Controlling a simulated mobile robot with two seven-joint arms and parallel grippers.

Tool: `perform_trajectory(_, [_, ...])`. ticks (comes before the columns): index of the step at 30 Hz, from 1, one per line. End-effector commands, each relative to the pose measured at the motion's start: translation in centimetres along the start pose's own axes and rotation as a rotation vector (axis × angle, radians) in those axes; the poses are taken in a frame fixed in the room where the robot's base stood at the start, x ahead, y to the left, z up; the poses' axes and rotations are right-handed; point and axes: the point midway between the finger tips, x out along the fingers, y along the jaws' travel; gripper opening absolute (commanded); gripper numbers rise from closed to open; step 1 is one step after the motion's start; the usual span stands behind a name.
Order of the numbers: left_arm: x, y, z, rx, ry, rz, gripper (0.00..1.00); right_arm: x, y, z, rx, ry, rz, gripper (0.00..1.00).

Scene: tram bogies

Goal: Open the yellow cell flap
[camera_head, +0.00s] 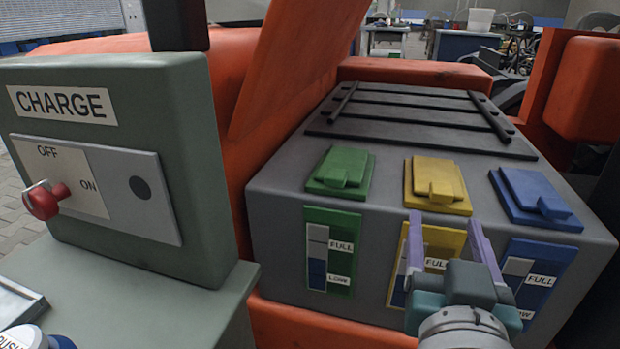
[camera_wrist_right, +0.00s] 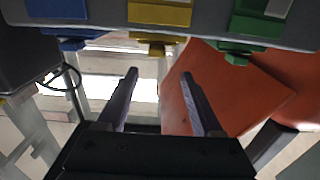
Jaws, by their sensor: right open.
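The yellow cell flap (camera_head: 437,184) lies closed and flat on top of the grey battery box (camera_head: 282,215), with a raised tab at its front edge. It also shows in the right wrist view (camera_wrist_right: 158,38), near the top. My right gripper (camera_head: 445,220) is open and empty. Its two purple fingers point up toward the flap's front edge, one to each side of the yellow gauge panel (camera_head: 442,243). The fingertips look apart from the flap. The fingers and wrist hide part of the gauge panel. My left gripper is not in view.
A closed green flap (camera_head: 341,172) is left of the yellow one and a closed blue flap (camera_head: 534,195) is right of it. A green-grey CHARGE box (camera_head: 125,235) with a red switch key (camera_head: 44,200) stands at the left. Black rails (camera_head: 420,108) lie behind the flaps.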

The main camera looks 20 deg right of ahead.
Motion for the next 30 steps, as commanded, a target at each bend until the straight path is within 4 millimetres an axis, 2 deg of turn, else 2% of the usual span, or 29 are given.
perform_trajectory(5, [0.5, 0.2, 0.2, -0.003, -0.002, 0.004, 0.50, 1.8, 0.2, 0.1, -0.004, 0.003, 0.011, 0.68])
perform_trajectory(12, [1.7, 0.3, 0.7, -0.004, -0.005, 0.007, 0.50, 6.4, 0.2, 0.2, -0.004, 0.004, 0.010, 0.68])
perform_trajectory(18, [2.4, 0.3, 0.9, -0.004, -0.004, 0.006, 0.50, 9.1, 0.2, 0.2, -0.003, 0.003, 0.009, 0.68])
perform_trajectory(22, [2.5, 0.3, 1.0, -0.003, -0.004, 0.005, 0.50, 9.8, 0.2, 0.1, -0.003, 0.001, 0.008, 0.68])
perform_trajectory(30, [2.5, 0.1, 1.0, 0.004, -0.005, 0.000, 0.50, 9.9, 0.2, 0.1, -0.002, 0.000, 0.008, 0.65])
